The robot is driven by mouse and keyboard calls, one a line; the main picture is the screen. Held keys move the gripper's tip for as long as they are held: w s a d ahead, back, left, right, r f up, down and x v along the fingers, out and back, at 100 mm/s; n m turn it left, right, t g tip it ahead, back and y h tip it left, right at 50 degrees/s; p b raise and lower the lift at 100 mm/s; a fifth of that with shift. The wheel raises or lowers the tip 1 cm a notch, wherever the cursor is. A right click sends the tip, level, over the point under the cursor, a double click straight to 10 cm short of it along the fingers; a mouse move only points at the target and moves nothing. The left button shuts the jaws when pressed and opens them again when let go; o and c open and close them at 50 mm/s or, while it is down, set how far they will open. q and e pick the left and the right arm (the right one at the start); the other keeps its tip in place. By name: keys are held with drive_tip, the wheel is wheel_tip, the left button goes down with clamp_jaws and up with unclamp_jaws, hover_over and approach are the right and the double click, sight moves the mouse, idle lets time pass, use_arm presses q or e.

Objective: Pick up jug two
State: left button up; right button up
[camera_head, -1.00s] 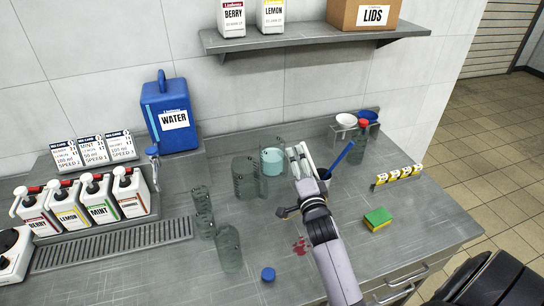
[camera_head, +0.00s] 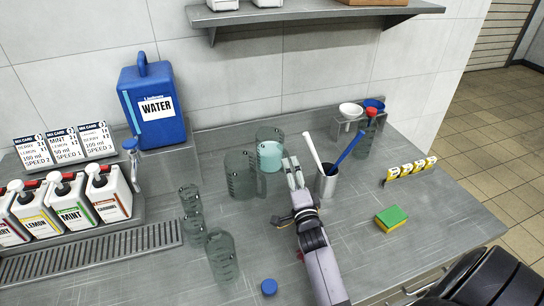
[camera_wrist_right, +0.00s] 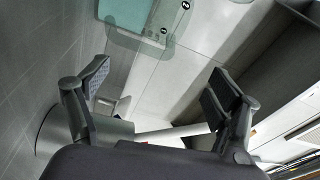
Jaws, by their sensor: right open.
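A clear jug with pale teal contents (camera_head: 270,156) stands upright at the back middle of the counter in the head view. A clear, empty-looking jug (camera_head: 241,184) stands just left of it, partly overlapping it. In the wrist view, a clear jug with teal contents (camera_wrist_right: 150,42) shows at the top, cut by the frame, with small dark round number marks that are hard to read. My right gripper (camera_head: 291,168) is just right of the teal-filled jug, apart from it. Its two fingers stand wide apart in the wrist view (camera_wrist_right: 158,85), with no jug between them. My left gripper is out of view.
A metal cup (camera_head: 326,182) with a white and a blue utensil stands close right of my gripper. Clear vessels (camera_head: 222,255) stand front left. A blue cap (camera_head: 269,287) and a sponge (camera_head: 391,218) lie on the counter. A shelf (camera_head: 310,17) hangs above.

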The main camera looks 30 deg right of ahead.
sight(274, 155)
wheel_tip(274, 155, down, 2)
drive_tip(key=shift+f, duration=0.1)
drive_tip(key=shift+x, duration=1.1)
drive_tip(key=x, duration=0.5)
drive_tip(key=shift+w+d+f, duration=0.15)
drive_tip(key=shift+w, duration=0.15)
drive_tip(key=shift+s, duration=0.15)
drive_tip(key=shift+c, duration=0.6)
drive_tip(key=c, duration=0.8)
drive_tip(key=shift+r, duration=0.25)
drive_tip(key=shift+c, duration=0.2)
